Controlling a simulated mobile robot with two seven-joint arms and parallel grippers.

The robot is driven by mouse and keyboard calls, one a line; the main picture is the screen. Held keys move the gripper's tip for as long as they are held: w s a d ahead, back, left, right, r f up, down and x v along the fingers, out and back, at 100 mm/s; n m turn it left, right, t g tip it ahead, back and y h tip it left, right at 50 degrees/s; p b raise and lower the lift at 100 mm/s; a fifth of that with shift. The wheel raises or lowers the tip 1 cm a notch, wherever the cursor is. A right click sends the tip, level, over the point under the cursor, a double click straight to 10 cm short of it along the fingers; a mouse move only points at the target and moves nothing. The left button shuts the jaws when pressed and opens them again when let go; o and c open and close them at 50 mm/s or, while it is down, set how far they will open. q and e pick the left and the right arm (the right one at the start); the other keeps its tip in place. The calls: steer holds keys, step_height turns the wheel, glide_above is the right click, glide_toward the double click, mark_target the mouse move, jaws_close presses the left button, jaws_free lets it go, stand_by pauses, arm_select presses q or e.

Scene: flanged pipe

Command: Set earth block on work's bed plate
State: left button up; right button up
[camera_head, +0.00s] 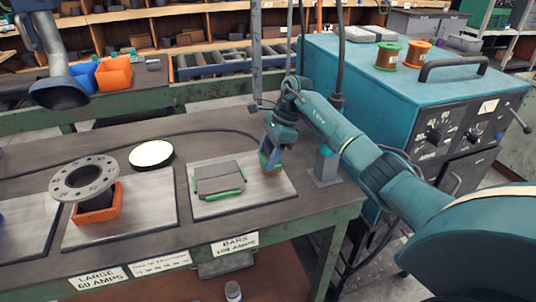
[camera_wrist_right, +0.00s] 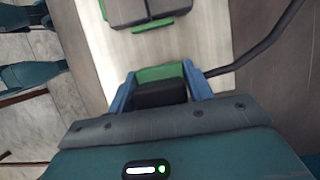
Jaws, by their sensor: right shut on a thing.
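My right gripper (camera_head: 269,160) is over the right part of the bed plate marked BARS (camera_head: 275,187). In the right wrist view its blue fingers (camera_wrist_right: 160,84) are shut on a dark block with a green end (camera_wrist_right: 162,74), seemingly the earth block. I cannot tell whether the block touches the plate. The work, a grey flanged pipe (camera_head: 85,179), stands flange up in an orange holder (camera_head: 108,211) on the bed plate marked LARGE 60 AMPS (camera_head: 150,221). My left gripper is not in view.
Dark bars with green strips (camera_head: 218,181) lie left of my right gripper. A pale round disc (camera_head: 151,154) and a dark cable (camera_head: 215,131) are behind the plates. A teal machine (camera_head: 400,100) stands at the right. Another plate (camera_head: 25,235) is at far left.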

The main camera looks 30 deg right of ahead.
steer(key=shift+f+b, duration=0.5)
steer(key=shift+b, duration=0.05)
stand_by(0.4)
steer(key=o, duration=1)
steer(key=shift+o, duration=0.3)
steer(key=shift+f, duration=0.1)
steer(key=shift+f, duration=0.1)
